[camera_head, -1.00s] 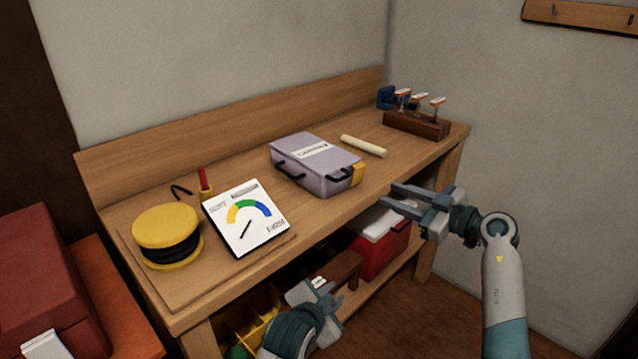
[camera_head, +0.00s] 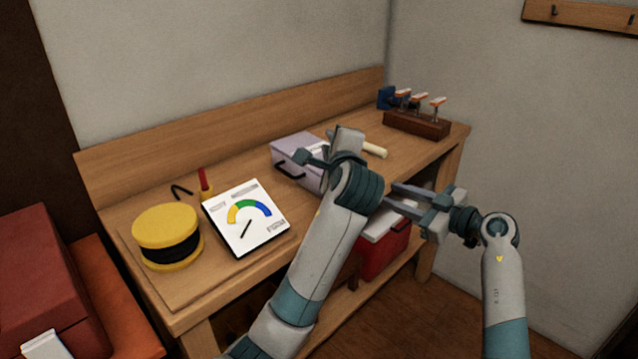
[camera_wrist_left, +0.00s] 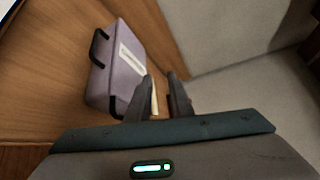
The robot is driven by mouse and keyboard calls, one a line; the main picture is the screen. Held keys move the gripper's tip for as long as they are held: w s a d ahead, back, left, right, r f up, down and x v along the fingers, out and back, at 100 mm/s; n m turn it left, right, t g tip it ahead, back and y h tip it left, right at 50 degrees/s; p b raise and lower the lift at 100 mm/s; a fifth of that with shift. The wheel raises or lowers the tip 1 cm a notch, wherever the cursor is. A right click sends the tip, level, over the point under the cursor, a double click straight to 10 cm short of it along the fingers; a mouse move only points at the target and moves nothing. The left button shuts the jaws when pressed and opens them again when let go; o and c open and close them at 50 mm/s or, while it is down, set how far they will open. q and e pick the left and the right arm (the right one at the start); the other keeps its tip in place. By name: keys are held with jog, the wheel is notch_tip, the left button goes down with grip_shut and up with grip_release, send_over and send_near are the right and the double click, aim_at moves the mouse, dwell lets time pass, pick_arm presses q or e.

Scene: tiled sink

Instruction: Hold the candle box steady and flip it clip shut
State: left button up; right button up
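The candle box (camera_head: 289,148) is a pale purple case with a white label on its lid. It lies on the wooden workbench. A black clip or handle (camera_head: 290,171) shows on its front; my left arm hides the box's right part in the head view. In the left wrist view the box (camera_wrist_left: 122,75) lies left of the fingers, with two black fittings on its near side. I cannot tell whether the clip is shut. My left gripper (camera_head: 317,146) is above the box's right part, its fingers (camera_wrist_left: 161,80) apart and empty. My right gripper (camera_head: 390,196) is open and empty, right of the box.
A cream rod (camera_head: 375,150) lies behind the box. A gauge panel (camera_head: 246,217) and yellow round tin (camera_head: 166,236) stand left. A brown rack of tools (camera_head: 416,124) is at the far right. A red-and-white cooler (camera_head: 383,250) sits on the lower shelf.

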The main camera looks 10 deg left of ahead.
aim_at(283, 171)
pick_arm(q)
jog(key=a+r+g+y, duration=0.1)
jog(key=a+r+y, duration=0.3)
jog(key=a+r, duration=0.15)
jog(key=s+d+f+g, duration=0.2)
jog(key=s+f, duration=0.1)
jog(key=f, duration=0.2)
jog(key=s+d+f+m+g, duration=0.1)
jog(key=s+d+f+g, duration=0.1)
jog(key=s+f, duration=0.2)
notch_tip(283, 171, down, 2)
jog(key=shift+s+d+f+y, duration=0.2)
jog(key=shift+d+y, duration=0.1)
jog(key=shift+y, duration=0.1)
jog(key=shift+w+a, duration=0.1)
jog(key=x, duration=1.7)
jog(key=shift+f, duration=0.15)
